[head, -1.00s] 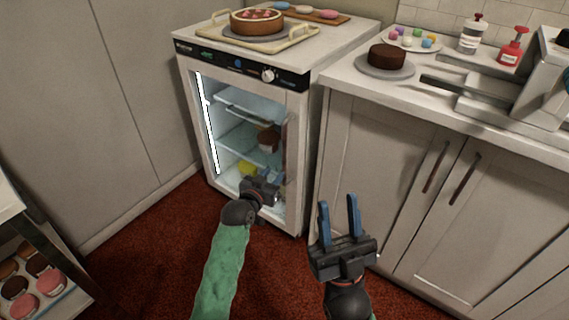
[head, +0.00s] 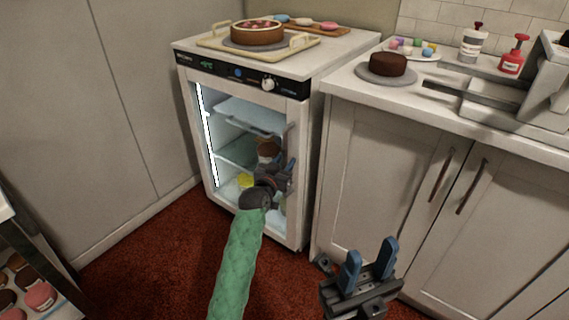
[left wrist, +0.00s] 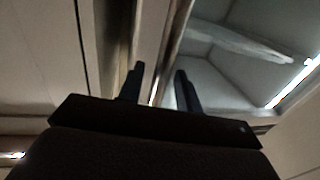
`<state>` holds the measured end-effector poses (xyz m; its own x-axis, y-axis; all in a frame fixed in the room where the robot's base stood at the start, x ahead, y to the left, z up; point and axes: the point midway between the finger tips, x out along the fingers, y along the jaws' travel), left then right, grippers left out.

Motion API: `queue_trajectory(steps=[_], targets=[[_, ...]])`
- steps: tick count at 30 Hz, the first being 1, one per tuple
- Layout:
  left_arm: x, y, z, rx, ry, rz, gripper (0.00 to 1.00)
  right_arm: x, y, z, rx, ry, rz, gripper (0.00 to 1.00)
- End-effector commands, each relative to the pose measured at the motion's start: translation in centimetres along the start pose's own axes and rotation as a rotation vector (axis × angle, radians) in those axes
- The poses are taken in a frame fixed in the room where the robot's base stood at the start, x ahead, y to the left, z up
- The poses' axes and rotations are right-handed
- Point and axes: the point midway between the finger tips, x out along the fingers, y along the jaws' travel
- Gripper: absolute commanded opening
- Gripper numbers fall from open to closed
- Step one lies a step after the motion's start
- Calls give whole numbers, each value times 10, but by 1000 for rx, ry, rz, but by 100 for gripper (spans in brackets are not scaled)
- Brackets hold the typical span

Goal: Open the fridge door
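The white fridge (head: 185,110) has a glass door (head: 234,118) with lit shelves behind it. The door looks closed. Its vertical handle (head: 290,138) is on the right side of the door. My left gripper (head: 285,167) is in front of the lower part of the handle and hides it there. In the left wrist view its two fingers (left wrist: 160,88) are apart, with a pale strip of the fridge front between and beyond them. I cannot tell whether they touch the handle. My right gripper (head: 370,257) is open and empty, low before the cabinet.
A cake (head: 257,32) on a tray stands on the fridge. The counter to the right bears a dark cake (head: 388,64) and bottles, above a closed cabinet (head: 380,165). A pastry rack (head: 22,262) is at lower left. The red floor (head: 165,255) before the fridge is clear.

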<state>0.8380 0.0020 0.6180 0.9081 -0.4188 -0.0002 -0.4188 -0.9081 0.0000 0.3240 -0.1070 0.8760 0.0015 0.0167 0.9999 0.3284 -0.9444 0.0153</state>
Motion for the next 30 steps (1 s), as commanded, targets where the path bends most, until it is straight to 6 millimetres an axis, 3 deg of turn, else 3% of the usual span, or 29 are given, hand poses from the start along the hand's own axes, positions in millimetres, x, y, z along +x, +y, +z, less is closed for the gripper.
queue_trajectory(steps=[11,12,17,18,30], targets=[[7,0,0,0,0,0,35,0,0,0,3,1,1,36],[7,0,0,0,0,0,33,0,0,0,4,0,1,36],[7,0,0,0,0,0,1,0,0,0,3,0,1,36],[7,0,0,0,0,0,0,0,0,0,3,0,1,36],[5,0,0,1,-1,12,0,-1,0,1,3,-1,1,36]])
